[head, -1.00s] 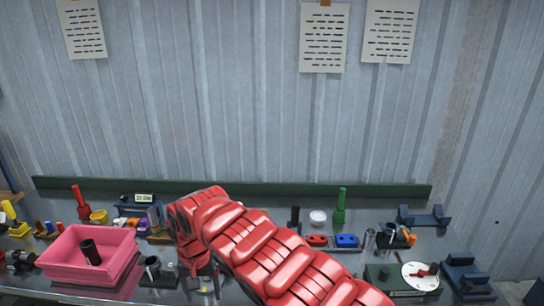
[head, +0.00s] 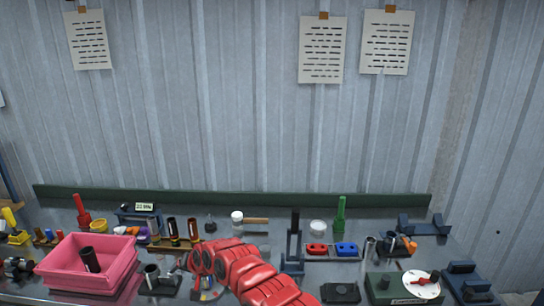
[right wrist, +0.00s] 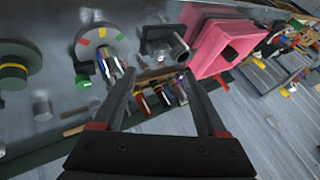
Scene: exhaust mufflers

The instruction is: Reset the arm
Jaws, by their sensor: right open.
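My right arm (head: 245,270) is red and segmented, and reaches in from the bottom of the head view over the middle of the bench. In the right wrist view my right gripper (right wrist: 158,78) has two dark fingers set wide apart, with nothing held between them. It is above the bench, and its fingers partly cover the bench items behind them. My left gripper is not in view.
On the metal bench, a pink bin (head: 60,279) with a dark cylinder inside (head: 91,260) stands at the left. A white dial (head: 421,284) on a green box is at the right. A hammer (head: 250,220) and a blue block (head: 346,248) lie towards the back.

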